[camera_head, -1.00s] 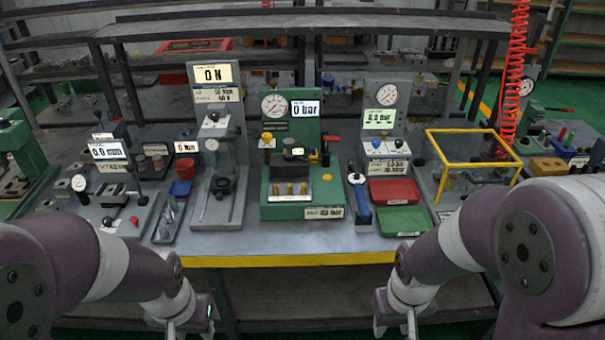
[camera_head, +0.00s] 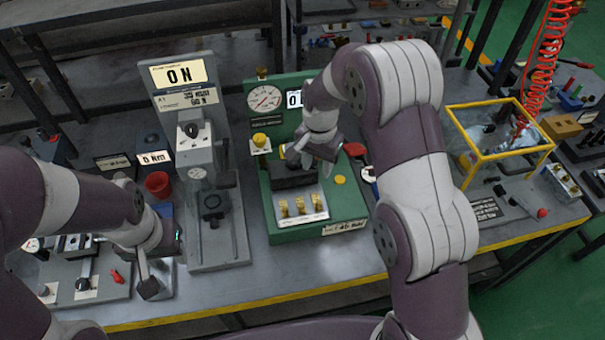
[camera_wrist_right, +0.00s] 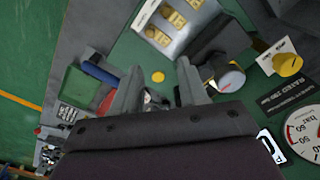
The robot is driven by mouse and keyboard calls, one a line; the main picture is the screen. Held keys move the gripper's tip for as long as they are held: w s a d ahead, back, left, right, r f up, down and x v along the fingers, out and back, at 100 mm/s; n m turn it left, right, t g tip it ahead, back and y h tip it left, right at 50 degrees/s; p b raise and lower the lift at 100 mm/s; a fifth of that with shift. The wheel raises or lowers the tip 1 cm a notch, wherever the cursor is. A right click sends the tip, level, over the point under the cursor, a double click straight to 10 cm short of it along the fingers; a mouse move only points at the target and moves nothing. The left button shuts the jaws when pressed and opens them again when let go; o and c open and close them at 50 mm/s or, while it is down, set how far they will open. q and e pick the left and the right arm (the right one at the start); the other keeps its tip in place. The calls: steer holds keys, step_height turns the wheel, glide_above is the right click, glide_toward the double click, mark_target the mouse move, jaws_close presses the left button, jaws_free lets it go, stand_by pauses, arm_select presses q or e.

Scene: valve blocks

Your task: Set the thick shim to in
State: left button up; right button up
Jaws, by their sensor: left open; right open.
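The green station (camera_head: 345,220) stands at the middle of the bench, with a round gauge (camera_head: 264,98), a dark block (camera_head: 292,176) and several brass fittings (camera_head: 301,207). I cannot pick out a thick shim for certain. My right gripper (camera_head: 312,160) is over this station, partly hiding the block's back. In the right wrist view my right gripper (camera_wrist_right: 158,82) is open. My left gripper (camera_head: 148,285) is open and empty, low at the bench's front left.
A yellow frame (camera_head: 505,165) and red hose (camera_head: 540,70) are at the right. My right arm hides the bench just right of the station. Bare bench lies in front.

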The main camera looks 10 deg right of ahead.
mark_target(319, 202)
steer(key=shift+m, duration=0.4)
steer(key=f+p, duration=0.1)
steer(key=f, duration=0.2)
steer(key=s+f+p, duration=0.1)
steer(key=f, duration=0.3)
steer(key=f+p, duration=0.1)
steer(key=f, duration=0.3)
steer(key=shift+s+d, duration=0.25)
steer(key=shift+s, duration=0.05)
steer(key=shift+s+d+f, duration=0.1)
steer(key=shift+s+f, duration=0.2)
steer(key=shift+f, duration=0.2)
arm_select(q)
steer(key=r, duration=0.1)
steer(key=s+r, duration=0.1)
steer(key=r, duration=0.1)
steer(key=shift+s+d+r, duration=0.25)
arm_select(e)
steer(key=shift+w+f, duration=0.15)
arm_select(q)
steer(key=shift+w, duration=0.1)
